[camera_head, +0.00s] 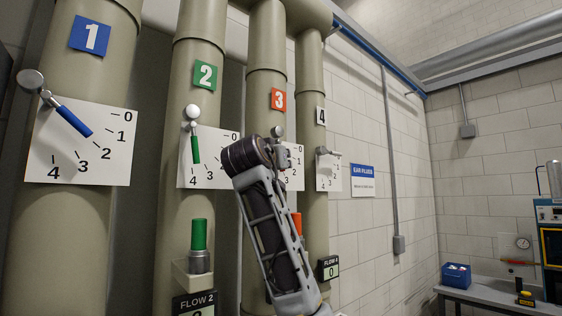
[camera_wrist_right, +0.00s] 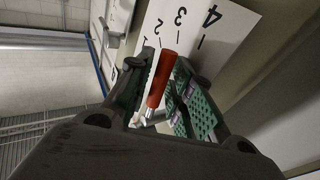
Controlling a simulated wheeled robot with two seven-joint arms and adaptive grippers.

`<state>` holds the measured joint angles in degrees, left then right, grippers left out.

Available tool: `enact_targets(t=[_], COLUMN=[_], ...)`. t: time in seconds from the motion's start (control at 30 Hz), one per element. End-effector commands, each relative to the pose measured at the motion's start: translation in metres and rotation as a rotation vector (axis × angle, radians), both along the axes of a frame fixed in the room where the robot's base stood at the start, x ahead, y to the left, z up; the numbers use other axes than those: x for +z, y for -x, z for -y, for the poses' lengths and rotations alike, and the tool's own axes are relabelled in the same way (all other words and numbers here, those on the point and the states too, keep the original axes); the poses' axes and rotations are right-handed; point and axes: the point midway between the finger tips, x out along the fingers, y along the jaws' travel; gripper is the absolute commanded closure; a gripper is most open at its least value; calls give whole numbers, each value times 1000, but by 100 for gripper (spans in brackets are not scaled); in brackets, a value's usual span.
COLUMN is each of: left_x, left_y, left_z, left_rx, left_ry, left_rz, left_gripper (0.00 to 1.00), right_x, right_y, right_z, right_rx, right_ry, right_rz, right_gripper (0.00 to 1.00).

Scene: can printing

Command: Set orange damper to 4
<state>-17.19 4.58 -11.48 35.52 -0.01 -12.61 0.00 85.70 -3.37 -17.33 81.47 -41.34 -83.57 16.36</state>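The orange damper is on the pipe with the orange 3 sign (camera_head: 278,99). Its white dial plate (camera_head: 294,172) is partly hidden behind my right gripper (camera_head: 284,156) in the head view. In the right wrist view, the orange handle (camera_wrist_right: 161,78) lies between the two fingers of my right gripper (camera_wrist_right: 170,72). The fingers stand apart, with a gap on the handle's left side. The handle slants toward the 2 and 3 side of the dial plate (camera_wrist_right: 232,38); the exact mark it meets is unclear. My left gripper is not in view.
To the left are the blue damper handle (camera_head: 74,121) on pipe 1 and the green damper handle (camera_head: 195,149) on pipe 2. The pipe 4 dial (camera_head: 327,180) is close on the right. A bench (camera_head: 480,292) with a blue box (camera_head: 456,275) stands at far right.

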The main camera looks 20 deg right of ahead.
Motion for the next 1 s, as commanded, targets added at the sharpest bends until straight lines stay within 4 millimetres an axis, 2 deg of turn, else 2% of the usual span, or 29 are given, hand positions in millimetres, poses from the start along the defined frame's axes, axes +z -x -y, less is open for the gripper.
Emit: enact_targets(t=[0.47, 0.67, 1.0], left_x=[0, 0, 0], left_y=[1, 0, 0], left_z=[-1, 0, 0], left_rx=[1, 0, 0], left_ry=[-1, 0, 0], left_rz=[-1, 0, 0], left_gripper=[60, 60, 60], right_x=[-1, -4, -11], right_y=[7, 23, 63], right_z=[-6, -18, -47], right_rx=[1, 2, 3], right_ry=[1, 0, 1], right_rz=[1, 2, 2], right_gripper=[78, 78, 78])
